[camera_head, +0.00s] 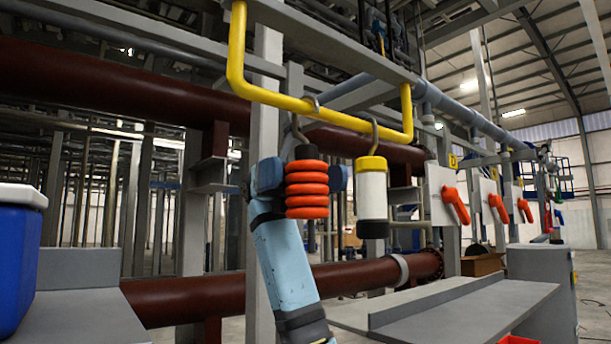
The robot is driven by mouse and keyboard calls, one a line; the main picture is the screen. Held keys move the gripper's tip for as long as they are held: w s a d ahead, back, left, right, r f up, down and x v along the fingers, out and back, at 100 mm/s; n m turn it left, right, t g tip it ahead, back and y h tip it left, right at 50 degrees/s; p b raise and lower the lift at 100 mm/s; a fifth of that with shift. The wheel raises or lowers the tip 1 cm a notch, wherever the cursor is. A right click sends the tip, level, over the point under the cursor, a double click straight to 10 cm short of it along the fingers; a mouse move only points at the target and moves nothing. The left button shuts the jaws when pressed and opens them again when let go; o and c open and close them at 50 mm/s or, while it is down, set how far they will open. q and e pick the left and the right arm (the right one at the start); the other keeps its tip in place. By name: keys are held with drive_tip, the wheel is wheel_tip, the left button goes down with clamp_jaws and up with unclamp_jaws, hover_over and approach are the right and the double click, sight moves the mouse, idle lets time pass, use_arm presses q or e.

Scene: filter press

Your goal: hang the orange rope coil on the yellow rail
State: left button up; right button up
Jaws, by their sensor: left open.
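The orange rope coil (307,190), a stack of orange rings with a black top, hangs upright below the yellow rail (341,119). Its grey hook (298,129) reaches up to the rail and appears to loop over it, with part hidden behind the bar. My left gripper (307,177), on a light blue arm from below, is open. Its blue-grey parts show on both sides of the coil. The coil hides much of the gripper, so I cannot tell whether they touch. My right gripper is out of view.
A white cylinder with a yellow top (371,196) hangs from the rail just right of the coil. Red-handled boxes (446,200) are farther right. A blue bin (17,250) stands at left. A grey bench (460,318) is below right. A dark red pipe (200,297) runs low behind.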

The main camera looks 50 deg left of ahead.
use_arm(q)
drive_tip(key=shift+w+a, duration=0.1)
drive_tip(key=shift+a, duration=0.2)
drive_tip(key=b+v, duration=0.3)
drive_tip(key=v, duration=1)
drive_tip(key=shift+a, duration=0.15)
